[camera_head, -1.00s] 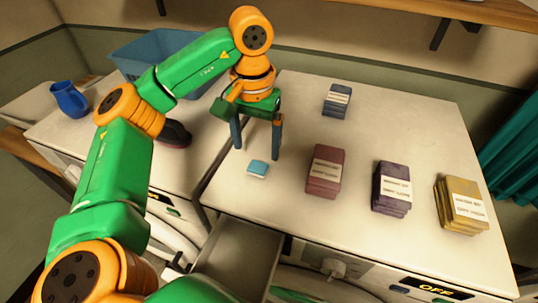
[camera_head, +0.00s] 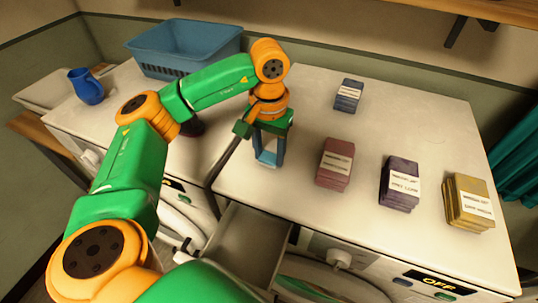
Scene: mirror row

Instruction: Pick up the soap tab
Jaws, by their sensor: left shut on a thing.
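The soap tab (camera_head: 268,158) is a small light blue piece at the left part of the white machine top, near its front edge. My left gripper (camera_head: 269,160) points down over it, with one finger on each side, and is shut on the tab. The fingers hide part of the tab, and I cannot tell whether it still touches the top. My right gripper is out of view.
A blue stack (camera_head: 348,95), a red stack (camera_head: 335,163), a purple stack (camera_head: 399,184) and a yellow stack (camera_head: 468,203) of labelled packs stand to the right. A drawer (camera_head: 249,243) is open below. A blue basket (camera_head: 187,48) and blue jug (camera_head: 86,86) stand left.

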